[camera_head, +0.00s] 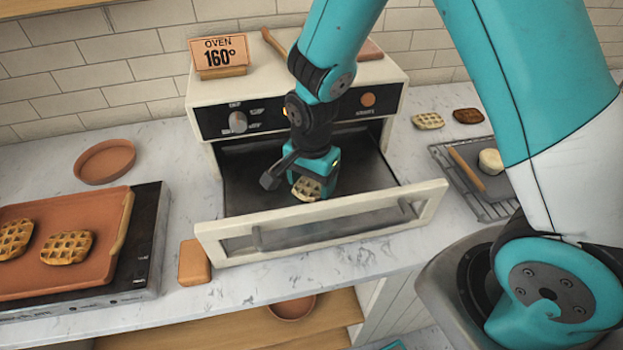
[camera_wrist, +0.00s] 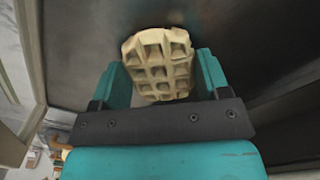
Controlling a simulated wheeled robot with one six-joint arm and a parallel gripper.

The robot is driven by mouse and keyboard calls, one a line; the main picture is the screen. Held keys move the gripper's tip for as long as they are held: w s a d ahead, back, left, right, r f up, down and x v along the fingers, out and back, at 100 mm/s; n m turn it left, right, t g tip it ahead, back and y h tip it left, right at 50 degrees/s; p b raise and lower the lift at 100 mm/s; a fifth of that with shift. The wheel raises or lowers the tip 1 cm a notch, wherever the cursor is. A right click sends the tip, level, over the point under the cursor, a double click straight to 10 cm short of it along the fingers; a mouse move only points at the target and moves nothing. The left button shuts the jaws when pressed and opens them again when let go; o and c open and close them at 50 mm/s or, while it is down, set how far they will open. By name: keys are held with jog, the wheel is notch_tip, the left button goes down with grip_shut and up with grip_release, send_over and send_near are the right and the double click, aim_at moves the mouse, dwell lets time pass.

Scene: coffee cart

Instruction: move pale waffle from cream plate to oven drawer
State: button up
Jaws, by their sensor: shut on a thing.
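The pale waffle (camera_wrist: 158,64) is between the two teal fingers of my gripper (camera_wrist: 160,80) in the wrist view, with a dark surface behind it. My gripper is shut on it. In the head view my gripper (camera_head: 308,183) is over the pulled-out oven drawer (camera_head: 240,190), and the waffle (camera_head: 306,190) shows at its fingertips. I cannot tell whether the waffle touches the drawer floor. No cream plate can be made out for certain in either view.
The oven (camera_head: 215,110) stands behind the drawer with a sign (camera_head: 218,55) on top. A terracotta tray (camera_head: 110,230) with browned waffles is at left. A wire rack (camera_head: 450,165) and two waffles, one pale (camera_head: 428,120) and one dark (camera_head: 468,116), are at right.

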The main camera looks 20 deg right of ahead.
aim_at(312, 184)
jog(key=shift+f, duration=0.2)
jog(key=o, duration=0.9)
jog(key=shift+r, duration=0.15)
notch_tip(312, 184, up, 12)
jog(key=b, duration=0.2)
jog(key=s+a+r+n+y, duration=0.1)
jog(key=s+r+n, duration=0.2)
jog(key=s+n, duration=0.3)
jog(key=s+a+r+n+y, duration=0.1)
jog(key=s+r+n, duration=0.2)
jog(key=s+n, duration=0.2)
jog(key=s+a+r+n+y, duration=0.2)
jog(key=s+r+n, duration=0.1)
jog(key=s+n, duration=0.3)
jog(key=shift+s+a+n, duration=0.1)
jog(key=shift+s+n, duration=0.2)
jog(key=shift+n, duration=0.4)
